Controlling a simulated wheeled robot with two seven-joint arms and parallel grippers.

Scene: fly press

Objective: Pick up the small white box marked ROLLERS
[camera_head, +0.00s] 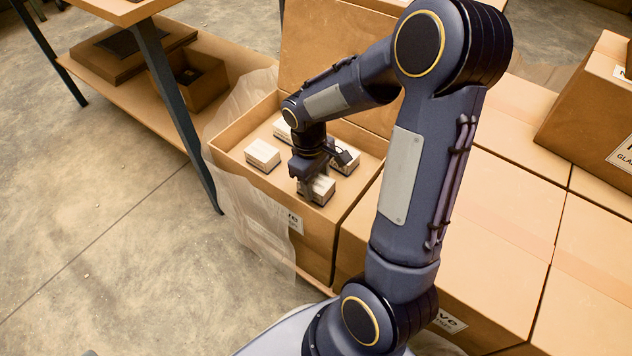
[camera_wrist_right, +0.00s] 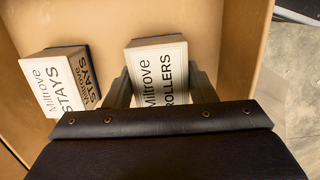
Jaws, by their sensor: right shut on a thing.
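The small white box marked ROLLERS (camera_wrist_right: 158,62) shows in the right wrist view between the two fingers of my right gripper (camera_wrist_right: 160,88). In the head view this box (camera_head: 321,190) is in the open cardboard carton (camera_head: 343,222), near its front wall. My right gripper (camera_head: 316,185) reaches down into the carton from above and is shut on the ROLLERS box. The frames do not show clearly whether the box touches the carton floor. The lower part of the box is hidden by the gripper in the wrist view. My left gripper is not in view.
A white box marked STAYS (camera_wrist_right: 60,82) lies beside the ROLLERS box. More small white boxes (camera_head: 262,155) sit in the carton. Its flap (camera_head: 335,45) stands up behind. Closed cartons (camera_head: 500,230) fill the right side. A table with a lower shelf (camera_head: 130,85) is at left.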

